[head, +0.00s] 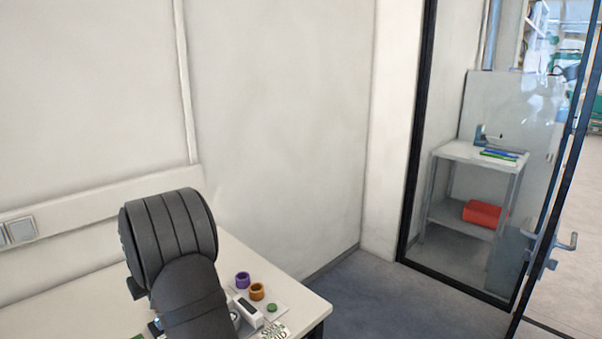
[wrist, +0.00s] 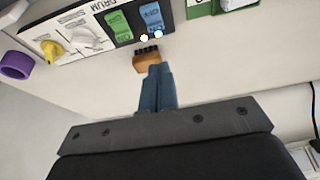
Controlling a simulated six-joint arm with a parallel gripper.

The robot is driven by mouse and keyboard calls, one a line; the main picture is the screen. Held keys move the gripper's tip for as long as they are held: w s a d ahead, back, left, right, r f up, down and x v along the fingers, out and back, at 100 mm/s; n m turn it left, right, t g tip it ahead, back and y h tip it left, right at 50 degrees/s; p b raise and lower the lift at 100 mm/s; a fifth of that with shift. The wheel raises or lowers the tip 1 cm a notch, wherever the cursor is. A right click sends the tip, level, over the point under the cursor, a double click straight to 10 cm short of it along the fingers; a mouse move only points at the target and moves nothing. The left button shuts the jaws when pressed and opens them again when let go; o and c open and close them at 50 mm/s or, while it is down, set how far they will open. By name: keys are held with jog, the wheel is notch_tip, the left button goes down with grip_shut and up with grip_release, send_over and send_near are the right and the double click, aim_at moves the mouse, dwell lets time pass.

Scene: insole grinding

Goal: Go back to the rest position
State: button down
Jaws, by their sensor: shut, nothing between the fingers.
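My gripper (wrist: 154,72) shows in the wrist view with its two blue fingers pressed together and nothing between them. Its tips are in front of a small brown block with dark bristles (wrist: 146,60), seen against the white table; I cannot tell whether they touch. Beyond is a control panel (wrist: 92,32) with a yellow knob (wrist: 53,49), a green switch (wrist: 118,25) and a blue switch (wrist: 151,18). In the head view my dark arm stands over the white table (head: 238,262) and hides most of the gripper.
A purple ring (head: 242,280) and an orange ring (head: 257,291) stand near the table's right end, with a green button (head: 272,308) close by. A wall with a socket (head: 20,230) runs behind. A glass door and a shelf with a red box (head: 484,213) are at the right.

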notch_tip(320, 180, up, 6)
notch_tip(320, 180, down, 9)
jog(key=shift+r, duration=0.1)
jog(key=shift+s+d, duration=0.1)
jog(key=s+d+r+g+h, duration=0.1)
jog(key=s+d+r, duration=0.1)
jog(key=r, duration=0.7)
jog(key=s+d+r+g+h, duration=0.1)
jog(key=r, duration=0.8)
notch_tip(320, 180, down, 8)
jog(key=shift+w+a, duration=0.3)
jog(key=shift+a, duration=0.1)
